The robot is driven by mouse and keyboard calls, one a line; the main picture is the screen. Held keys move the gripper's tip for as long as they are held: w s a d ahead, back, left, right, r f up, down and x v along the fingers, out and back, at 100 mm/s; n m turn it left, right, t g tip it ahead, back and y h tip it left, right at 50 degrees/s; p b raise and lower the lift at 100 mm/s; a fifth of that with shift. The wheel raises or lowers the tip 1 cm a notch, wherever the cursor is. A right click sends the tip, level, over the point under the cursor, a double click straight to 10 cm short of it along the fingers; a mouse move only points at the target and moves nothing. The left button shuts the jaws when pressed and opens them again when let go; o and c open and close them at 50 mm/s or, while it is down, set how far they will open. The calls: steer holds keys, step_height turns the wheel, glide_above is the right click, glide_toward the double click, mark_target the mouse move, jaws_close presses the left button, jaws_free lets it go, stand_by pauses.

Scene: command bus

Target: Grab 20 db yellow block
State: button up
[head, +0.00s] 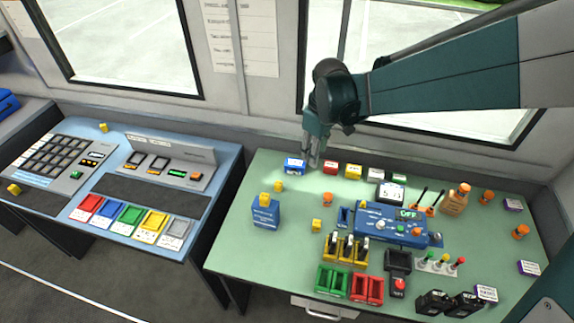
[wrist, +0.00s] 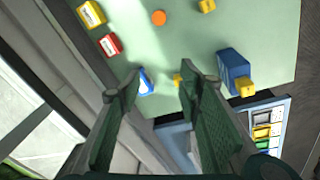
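Several yellow blocks are in view; no 20 dB marking can be read on any. A small yellow block (head: 278,186) lies on the green table near its back left; it also shows in the wrist view (wrist: 177,80), close to one fingertip. Another yellow block (head: 316,225) lies nearer the middle. A yellow labelled block (head: 353,171) stands in the back row. A yellow piece (head: 264,199) sits on a blue box (head: 265,214). My gripper (head: 314,150) is above the table's back edge, pointing down. In the wrist view its fingers (wrist: 158,78) are apart with nothing held.
A blue labelled block (head: 294,166) and a red one (head: 330,169) stand by the back edge near my gripper. An orange disc (head: 327,198) lies in front. A blue device (head: 390,224) fills the table's middle. A window wall rises behind.

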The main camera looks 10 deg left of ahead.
mark_target(278, 183)
steer(key=a+f+n+b, duration=0.1)
steer(key=a+f, duration=0.3)
steer(key=f, duration=0.1)
steer(key=w+a+f+n+g, duration=0.1)
steer(key=a+f, duration=0.4)
steer(key=a+f+n+b, duration=0.1)
steer(key=a+f+n, duration=0.1)
steer(key=a+f, duration=0.2)
steer(key=shift+w+a+f+g+h+b, duration=0.15)
steer(key=shift+w+f+g+h+b, duration=0.2)
steer(key=shift+f, duration=0.35)
steer(key=shift+f, duration=1.3)
steer(key=shift+f, duration=0.15)
steer(key=shift+w+a+f+b, duration=0.1)
steer(key=shift+f+b, duration=0.15)
steer(key=shift+f, duration=1)
steer(key=shift+w+a+f+b, duration=0.1)
steer(key=shift+f+b, duration=0.15)
steer(key=shift+f, duration=1)
steer(key=c, duration=0.9)
